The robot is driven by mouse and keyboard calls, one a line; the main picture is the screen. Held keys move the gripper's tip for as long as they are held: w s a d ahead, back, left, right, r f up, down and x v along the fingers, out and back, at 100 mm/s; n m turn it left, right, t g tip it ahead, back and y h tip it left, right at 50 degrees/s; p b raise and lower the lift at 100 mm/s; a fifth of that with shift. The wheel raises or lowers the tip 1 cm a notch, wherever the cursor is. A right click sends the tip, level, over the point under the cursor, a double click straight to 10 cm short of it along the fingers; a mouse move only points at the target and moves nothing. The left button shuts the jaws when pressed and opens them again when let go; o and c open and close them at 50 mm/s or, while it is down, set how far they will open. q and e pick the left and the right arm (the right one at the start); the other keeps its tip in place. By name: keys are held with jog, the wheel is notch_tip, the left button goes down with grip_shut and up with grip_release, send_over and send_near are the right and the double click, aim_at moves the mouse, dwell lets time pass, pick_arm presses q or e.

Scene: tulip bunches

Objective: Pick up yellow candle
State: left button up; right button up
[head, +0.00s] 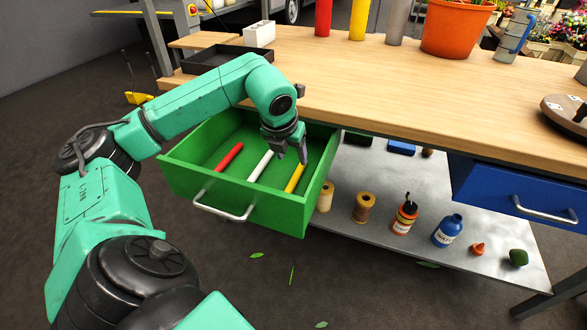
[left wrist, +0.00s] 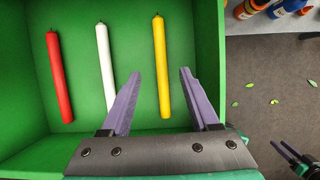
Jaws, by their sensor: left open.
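The yellow candle (head: 295,178) lies in the open green drawer, at its right side. In the left wrist view the yellow candle (left wrist: 161,70) is upright in the picture, with its upper part beyond my fingertips. My left gripper (head: 291,157) is open and empty above the candle. In the left wrist view its fingers (left wrist: 160,73) stand on either side of the candle's line, and I see no contact. Part of what looks like my right gripper (left wrist: 290,155) shows at the lower right edge of the left wrist view; its jaws are unclear.
A white candle (head: 260,166) and a red candle (head: 229,156) lie left of the yellow one. The green drawer's walls (head: 250,208) surround them. The wooden tabletop (head: 400,90) is above and behind. Bottles and spools stand on the lower shelf (head: 350,165) to the right.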

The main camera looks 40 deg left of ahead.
aim_at(296, 174)
pick_arm(q)
jog(key=x, duration=0.3)
jog(key=b+x, duration=0.1)
jog(key=x, duration=0.5)
jog(key=shift+s+d+f, duration=0.1)
jog(key=shift+s+f, duration=0.1)
jog(key=shift+f, duration=0.1)
jog(key=shift+r, duration=0.1)
grip_shut()
pick_arm(e)
jog(key=r, duration=0.4)
jog(key=shift+s+a+r, duration=0.15)
jog(key=shift+s+r, duration=0.15)
jog(key=shift+s, duration=0.1)
